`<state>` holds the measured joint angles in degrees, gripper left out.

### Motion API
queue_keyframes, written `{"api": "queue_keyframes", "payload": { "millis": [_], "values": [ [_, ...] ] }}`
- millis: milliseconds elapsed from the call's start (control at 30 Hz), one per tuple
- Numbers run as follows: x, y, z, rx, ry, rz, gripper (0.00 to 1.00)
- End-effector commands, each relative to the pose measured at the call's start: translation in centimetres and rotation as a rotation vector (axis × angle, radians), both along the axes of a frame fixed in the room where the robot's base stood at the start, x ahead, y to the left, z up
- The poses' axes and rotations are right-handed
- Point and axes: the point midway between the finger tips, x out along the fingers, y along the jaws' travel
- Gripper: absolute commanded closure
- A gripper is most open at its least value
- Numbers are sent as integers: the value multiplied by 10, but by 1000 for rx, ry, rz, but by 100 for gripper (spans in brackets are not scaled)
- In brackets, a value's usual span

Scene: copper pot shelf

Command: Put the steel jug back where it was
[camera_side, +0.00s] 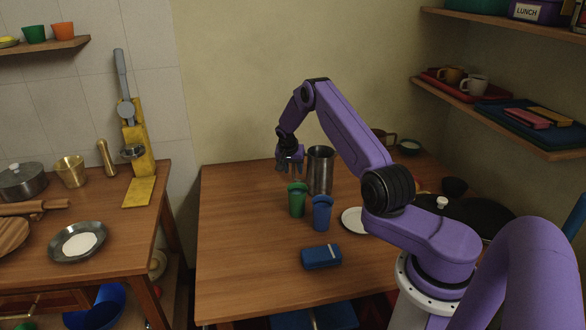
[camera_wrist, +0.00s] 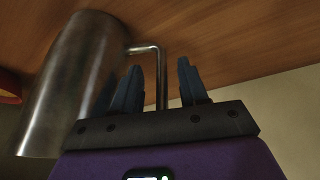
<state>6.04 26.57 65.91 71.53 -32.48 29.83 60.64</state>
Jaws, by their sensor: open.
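The steel jug (camera_side: 320,172) stands upright on the wooden table, behind the green and blue cups. In the wrist view the jug (camera_wrist: 72,85) fills the left side, and its thin handle (camera_wrist: 162,75) shows between my two fingers. My gripper (camera_side: 290,163) is at the jug's left side, near its upper half, in the side view. Its dark fingers (camera_wrist: 160,82) are open and apart in the wrist view. Whether either finger touches the handle I cannot tell.
A green cup (camera_side: 297,200) and a blue cup (camera_side: 322,213) stand just in front of the jug. A blue case (camera_side: 321,257) lies nearer, and a white plate (camera_side: 355,221) lies to the right, partly behind my arm. The table's left part (camera_side: 235,230) is clear.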

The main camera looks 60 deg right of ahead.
Motion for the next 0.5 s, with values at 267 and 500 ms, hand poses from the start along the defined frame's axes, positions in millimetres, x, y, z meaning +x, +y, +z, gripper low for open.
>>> {"api": "queue_keyframes", "payload": {
  "millis": [267,500],
  "values": [
    [-1,10,28,-1,-3,0,57],
    [-6,27,70,-2,-3,1,57]
  ]
}}
